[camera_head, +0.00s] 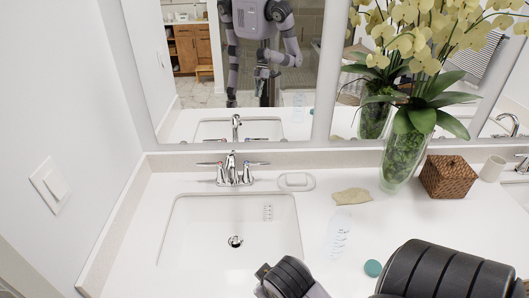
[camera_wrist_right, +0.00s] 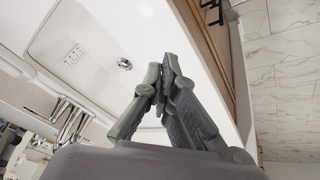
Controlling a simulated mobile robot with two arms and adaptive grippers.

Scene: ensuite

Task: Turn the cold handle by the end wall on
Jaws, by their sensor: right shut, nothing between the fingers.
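A chrome faucet (camera_head: 233,173) stands behind the left sink near the left wall, with one lever to each side. The left lever (camera_head: 209,165) points toward the wall and the right lever (camera_head: 254,163) points away from it. I cannot tell which is marked cold. The faucet also shows at the lower left of the right wrist view (camera_wrist_right: 70,120). My right gripper (camera_wrist_right: 167,78) is shut and empty, over the counter's front edge beside the sink and apart from the faucet. In the head view only my right arm shows at the bottom right. My left gripper is out of view.
The sink basin (camera_head: 235,225) is empty. A soap dish (camera_head: 296,181), a tan cloth (camera_head: 352,196), a clear bottle (camera_head: 338,235), a teal lid (camera_head: 373,268), an orchid vase (camera_head: 400,160) and a wicker box (camera_head: 448,177) stand to its right. A mirror (camera_head: 270,95) is behind.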

